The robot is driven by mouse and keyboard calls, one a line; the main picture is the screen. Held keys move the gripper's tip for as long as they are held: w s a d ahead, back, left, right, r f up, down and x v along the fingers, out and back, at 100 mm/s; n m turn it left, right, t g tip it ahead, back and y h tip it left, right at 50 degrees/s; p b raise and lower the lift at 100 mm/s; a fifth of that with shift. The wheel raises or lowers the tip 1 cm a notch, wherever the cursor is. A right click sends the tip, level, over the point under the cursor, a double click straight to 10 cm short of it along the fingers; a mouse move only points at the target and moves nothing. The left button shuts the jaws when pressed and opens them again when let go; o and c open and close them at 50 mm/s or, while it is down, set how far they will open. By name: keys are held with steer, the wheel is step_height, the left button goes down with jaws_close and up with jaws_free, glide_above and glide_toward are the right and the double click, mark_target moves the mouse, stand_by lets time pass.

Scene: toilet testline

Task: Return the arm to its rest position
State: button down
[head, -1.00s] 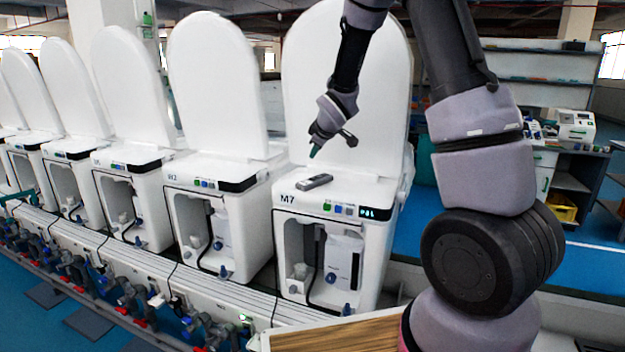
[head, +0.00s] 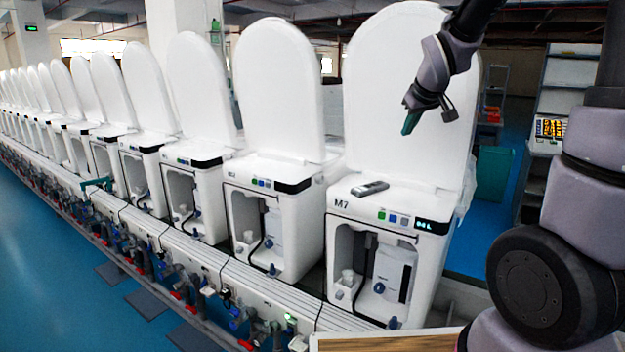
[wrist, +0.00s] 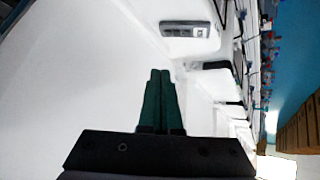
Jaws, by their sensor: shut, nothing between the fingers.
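My gripper (head: 411,121) is raised in front of the upright white lid of the toilet unit marked M7 (head: 345,228). In the wrist view my gripper's two green fingers (wrist: 162,86) are together, with nothing between them. A grey remote (head: 370,188) lies on top of the M7 unit, below and left of my gripper and apart from it. The remote also shows in the wrist view (wrist: 188,29), beyond the fingertips.
A long row of white toilet units with raised lids (head: 277,92) runs off to the left. Pipes and valves (head: 135,262) line its front. A wooden board (head: 390,343) is at the bottom edge. A green bin (head: 494,172) and shelves (head: 568,88) stand behind at right.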

steer(key=s+r+m+y, duration=0.1)
steer(key=s+r+m, duration=0.2)
steer(key=s, duration=0.9)
steer(key=s+r+m+g, duration=0.1)
steer(key=s+r+m, duration=0.2)
steer(key=s, duration=0.9)
steer(key=shift+s+a+r+m+y, duration=0.25)
steer(key=shift+a+m+y, duration=0.2)
steer(key=shift+m, duration=0.55)
